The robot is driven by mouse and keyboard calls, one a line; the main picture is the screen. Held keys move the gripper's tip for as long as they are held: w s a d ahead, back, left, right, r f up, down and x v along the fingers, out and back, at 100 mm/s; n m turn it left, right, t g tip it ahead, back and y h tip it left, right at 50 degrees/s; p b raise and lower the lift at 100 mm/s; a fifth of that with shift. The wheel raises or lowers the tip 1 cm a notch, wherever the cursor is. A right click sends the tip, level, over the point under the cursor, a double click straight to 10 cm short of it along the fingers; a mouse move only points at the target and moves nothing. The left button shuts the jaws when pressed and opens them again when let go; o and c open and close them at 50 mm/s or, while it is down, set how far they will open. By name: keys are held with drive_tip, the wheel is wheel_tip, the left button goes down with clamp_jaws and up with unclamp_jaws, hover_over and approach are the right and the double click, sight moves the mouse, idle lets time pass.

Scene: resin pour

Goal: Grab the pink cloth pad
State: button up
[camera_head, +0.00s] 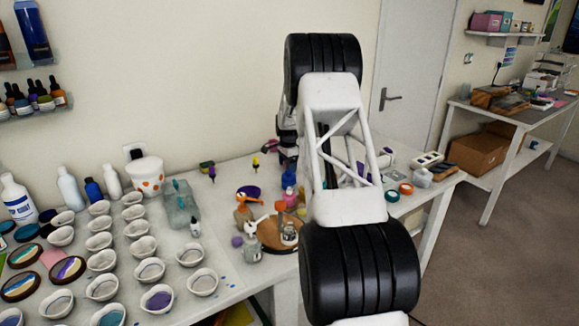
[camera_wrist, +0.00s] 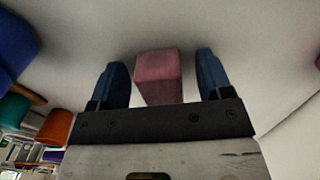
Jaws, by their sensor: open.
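In the wrist view a pink pad (camera_wrist: 158,82) with a block-like shape stands between the two blue fingers of my gripper (camera_wrist: 161,68). A gap shows on each side of the pad, so the fingers are open and do not grip it. The pad seems to rest against a pale surface. In the head view my arm covers the middle of the table, and I cannot make out the fingers or this pad there.
In the head view the white table (camera_head: 220,248) holds several white cups (camera_head: 150,268) at the left. A round wooden board (camera_head: 270,232) with small bottles lies left of my arm. An orange ring (camera_head: 406,188) lies right of it. The wrist view shows an orange object (camera_wrist: 55,127) at the left.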

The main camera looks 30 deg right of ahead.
idle(0.3)
drive_tip(key=c, duration=1)
drive_tip(key=shift+r, duration=0.15)
drive_tip(key=shift+r, duration=4.85)
